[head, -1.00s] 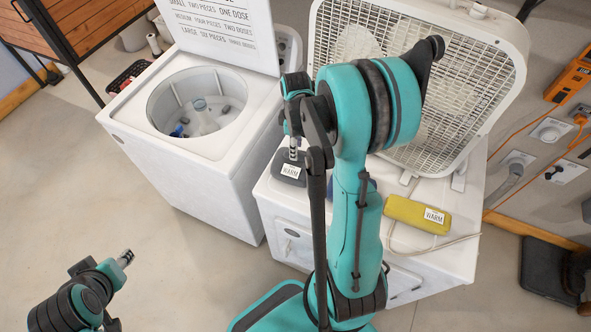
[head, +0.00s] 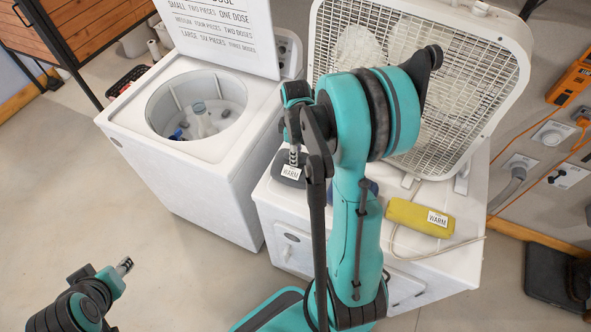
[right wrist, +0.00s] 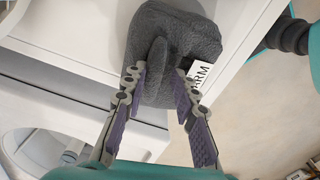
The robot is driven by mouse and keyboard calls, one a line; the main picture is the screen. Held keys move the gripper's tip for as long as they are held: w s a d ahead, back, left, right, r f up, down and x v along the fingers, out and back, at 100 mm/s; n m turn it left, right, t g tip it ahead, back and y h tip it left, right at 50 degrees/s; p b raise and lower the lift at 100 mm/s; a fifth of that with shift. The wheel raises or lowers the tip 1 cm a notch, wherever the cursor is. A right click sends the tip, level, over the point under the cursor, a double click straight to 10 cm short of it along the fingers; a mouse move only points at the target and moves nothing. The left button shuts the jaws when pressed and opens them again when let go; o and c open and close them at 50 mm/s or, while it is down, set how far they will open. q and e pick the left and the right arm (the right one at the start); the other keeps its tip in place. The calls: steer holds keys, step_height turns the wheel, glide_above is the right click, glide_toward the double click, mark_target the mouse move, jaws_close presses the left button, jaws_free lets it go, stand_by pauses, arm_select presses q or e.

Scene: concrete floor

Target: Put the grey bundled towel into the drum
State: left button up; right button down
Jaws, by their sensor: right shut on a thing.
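The grey bundled towel (head: 287,170) with a white WARM label is at the left edge of the white cabinet top (head: 272,200). My right gripper (head: 295,158) points down at it and is shut on it; in the right wrist view the fingers (right wrist: 160,82) pinch a fold of the towel (right wrist: 195,38). I cannot tell whether the towel still touches the top. The drum (head: 170,108) is the open round tub of the white washer to the left, with a few small items inside. My left gripper (head: 124,265) is low at the left, away from everything; its fingers are too small to judge.
A yellow bundled towel (head: 420,216) with a WARM label lies on the cabinet's right. A blue item is partly hidden behind my right arm. A large white box fan (head: 470,70) stands behind. The washer's raised lid (head: 222,35) carries printed text.

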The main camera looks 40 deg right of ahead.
steer(key=shift+w+d+r+p, duration=0.15)
steer(key=shift+d+r+p, duration=0.05)
steer(key=shift+r+p, duration=0.15)
steer(key=shift+r, duration=0.1)
steer(key=shift+a+r, duration=0.1)
steer(key=shift+r, duration=0.2)
steer(key=shift+r+p, duration=2.35)
steer(key=shift+r, duration=0.85)
steer(key=shift+f, duration=0.1)
steer(key=shift+w, duration=0.1)
